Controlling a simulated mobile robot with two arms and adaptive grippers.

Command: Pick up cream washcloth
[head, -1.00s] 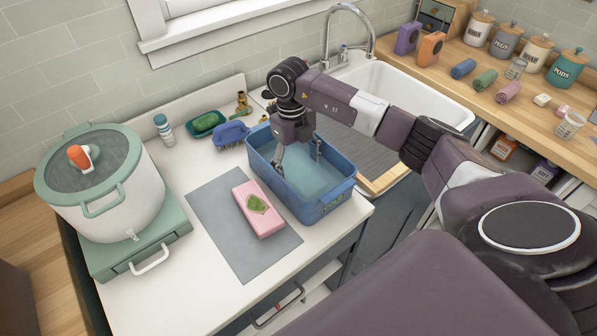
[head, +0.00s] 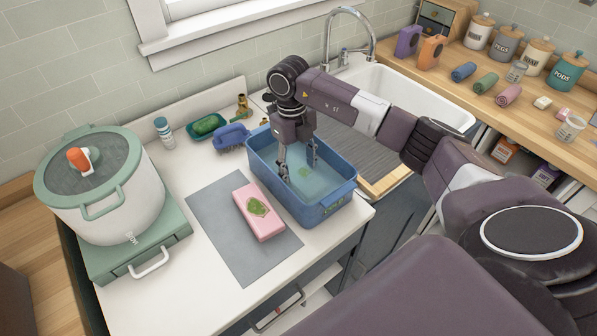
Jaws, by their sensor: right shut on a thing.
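A blue basin (head: 283,205) with pale teal water stands on the white counter. My right gripper (head: 300,169) reaches down into it, its fingers shut on a pale thing with a greenish patch, which I take for the cream washcloth (head: 304,174). The water tints the cloth, so its outline and true colour are unclear. The fingertips are low in the basin, at or below the water surface. My left gripper is not in view.
A pink block with a green patch (head: 258,207) lies on a grey mat (head: 232,235) left of the basin. A blue brush (head: 231,136) and a green dish (head: 206,125) are behind. A large pot (head: 110,200) stands left; the sink (head: 400,95) is behind right.

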